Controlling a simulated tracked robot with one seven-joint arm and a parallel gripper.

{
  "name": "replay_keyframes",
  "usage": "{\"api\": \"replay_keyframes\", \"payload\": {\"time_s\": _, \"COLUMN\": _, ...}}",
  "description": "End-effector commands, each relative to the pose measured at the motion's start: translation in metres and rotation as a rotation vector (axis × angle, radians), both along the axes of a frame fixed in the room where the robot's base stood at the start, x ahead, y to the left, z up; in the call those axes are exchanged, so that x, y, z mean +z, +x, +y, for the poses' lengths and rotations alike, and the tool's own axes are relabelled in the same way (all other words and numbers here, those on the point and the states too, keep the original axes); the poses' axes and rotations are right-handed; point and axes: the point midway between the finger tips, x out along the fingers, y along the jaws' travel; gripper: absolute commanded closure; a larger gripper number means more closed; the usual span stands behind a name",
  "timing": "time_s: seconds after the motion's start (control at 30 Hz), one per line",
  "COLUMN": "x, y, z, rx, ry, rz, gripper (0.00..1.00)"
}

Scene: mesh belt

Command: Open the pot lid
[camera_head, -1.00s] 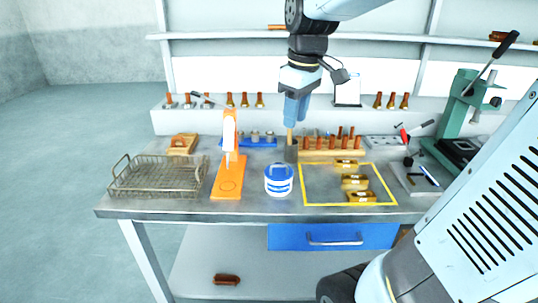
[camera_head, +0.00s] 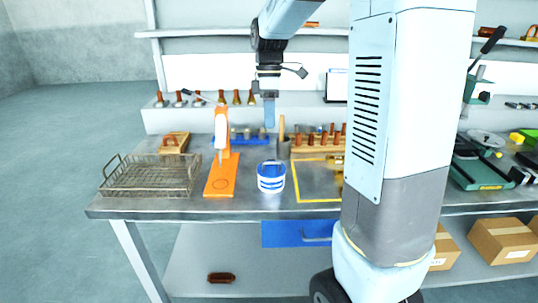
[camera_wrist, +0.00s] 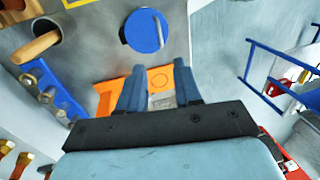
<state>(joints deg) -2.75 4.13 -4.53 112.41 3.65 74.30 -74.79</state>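The pot (camera_head: 271,183) is a small white tub with blue bands and a blue lid (camera_head: 270,166), standing upright on the workbench. In the wrist view the round blue lid (camera_wrist: 138,32) lies near the top, with a light bar-shaped handle across it. The lid sits on the pot. My gripper (camera_head: 269,124) hangs pointing down above and behind the pot, clear of it. In the wrist view my gripper (camera_wrist: 160,72) shows two separated fingers with nothing held between them.
An orange stand (camera_head: 221,172) is just left of the pot, and a wire basket (camera_head: 150,176) farther left. A holder with a wooden handle (camera_head: 283,142) and a rack of brown pegs (camera_head: 320,146) stand behind. My arm hides part of the yellow-outlined area (camera_head: 318,202).

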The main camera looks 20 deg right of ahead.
Motion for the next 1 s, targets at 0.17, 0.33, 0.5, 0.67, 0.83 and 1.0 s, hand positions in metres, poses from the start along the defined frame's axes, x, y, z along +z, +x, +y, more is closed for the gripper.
{"api": "replay_keyframes", "payload": {"time_s": 0.17, "x": -0.032, "y": -0.007, "z": 0.002, "rx": -0.001, "ry": 0.0, "rz": 0.003, "gripper": 0.66}}
{"api": "replay_keyframes", "payload": {"time_s": 0.33, "x": -0.062, "y": -0.012, "z": 0.004, "rx": -0.001, "ry": 0.0, "rz": 0.003, "gripper": 0.66}}
{"api": "replay_keyframes", "payload": {"time_s": 0.5, "x": -0.087, "y": -0.017, "z": 0.006, "rx": -0.001, "ry": 0.0, "rz": 0.002, "gripper": 0.66}}
{"api": "replay_keyframes", "payload": {"time_s": 0.67, "x": -0.102, "y": -0.019, "z": 0.007, "rx": 0.0, "ry": 0.0, "rz": 0.001, "gripper": 0.66}}
{"api": "replay_keyframes", "payload": {"time_s": 0.83, "x": -0.108, "y": -0.021, "z": 0.008, "rx": 0.001, "ry": 0.0, "rz": 0.0, "gripper": 0.66}}
{"api": "replay_keyframes", "payload": {"time_s": 1.0, "x": -0.108, "y": -0.021, "z": 0.008, "rx": 0.0, "ry": 0.0, "rz": -0.001, "gripper": 0.66}}
